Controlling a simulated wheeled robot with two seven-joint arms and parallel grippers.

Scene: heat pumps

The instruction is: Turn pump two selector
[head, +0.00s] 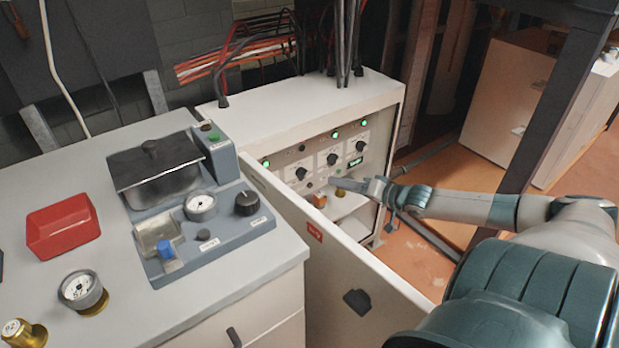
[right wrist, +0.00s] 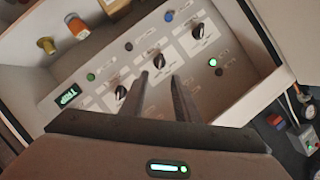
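The open white cabinet (head: 310,95) holds a control panel with three black rotary selectors in a row. The middle selector (head: 332,159) also shows in the right wrist view (right wrist: 159,61); the labels are too small to read. The left selector (head: 301,173) and right selector (head: 360,146) flank it. Their pointer positions are hard to tell. My right gripper (head: 338,183) reaches in from the right, in front of the panel. In the right wrist view its two fingers (right wrist: 160,77) are apart, with nothing between them, and their tips point at the middle selector. My left gripper is not in view.
The open cabinet door (head: 330,262) stands in front of the panel, left of my right arm. Green lamps and a lit display (head: 355,162) are on the panel. An orange block (head: 319,200) and brass parts sit below it. A bench (head: 110,290) with equipment stands left.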

